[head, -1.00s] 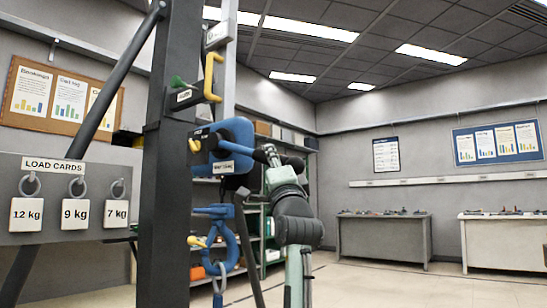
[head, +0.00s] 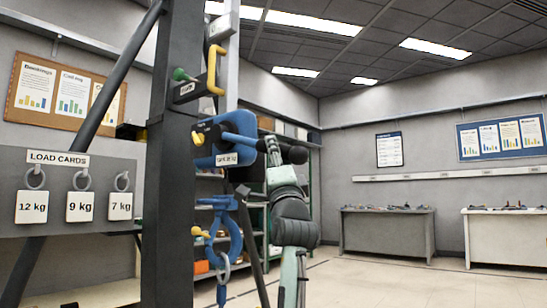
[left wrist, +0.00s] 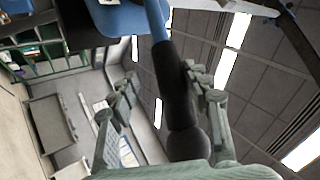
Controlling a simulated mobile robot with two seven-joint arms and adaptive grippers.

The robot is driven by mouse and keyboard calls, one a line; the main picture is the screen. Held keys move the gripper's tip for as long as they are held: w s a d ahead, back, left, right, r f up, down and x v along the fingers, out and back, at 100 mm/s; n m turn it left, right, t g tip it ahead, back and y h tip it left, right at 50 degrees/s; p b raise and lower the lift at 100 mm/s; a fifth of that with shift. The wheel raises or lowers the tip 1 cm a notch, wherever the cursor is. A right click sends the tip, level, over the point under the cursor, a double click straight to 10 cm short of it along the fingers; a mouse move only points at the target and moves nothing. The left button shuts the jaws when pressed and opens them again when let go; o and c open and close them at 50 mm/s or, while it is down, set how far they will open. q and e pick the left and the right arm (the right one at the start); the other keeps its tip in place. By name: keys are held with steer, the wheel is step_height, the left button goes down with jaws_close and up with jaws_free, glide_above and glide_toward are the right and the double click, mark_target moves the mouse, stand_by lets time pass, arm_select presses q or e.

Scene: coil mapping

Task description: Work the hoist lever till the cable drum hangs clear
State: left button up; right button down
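The blue hoist (head: 207,152) hangs beside the dark upright post. Its lever (head: 240,139) points right, with a black grip and a round knob at its end; the lever also shows in the left wrist view (left wrist: 182,105). My left gripper (head: 274,162) is at the black grip. In the left wrist view the fingers of my left gripper (left wrist: 160,95) stand either side of the grip, with a clear gap on the left one. A blue hook (head: 232,240) hangs below, with a grey ring (head: 222,272) in it. No cable drum shows. My right gripper is not in view.
The dark post (head: 168,170) stands close at left of the hoist. A yellow hook (head: 217,70) is above it. A load cards board (head: 60,172) holds 12, 9 and 7 kg cards. Shelves stand behind; two benches and open floor lie at right.

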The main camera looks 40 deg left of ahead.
arm_select(q)
steer(key=shift+f, duration=0.1)
steer(key=v, duration=1.2)
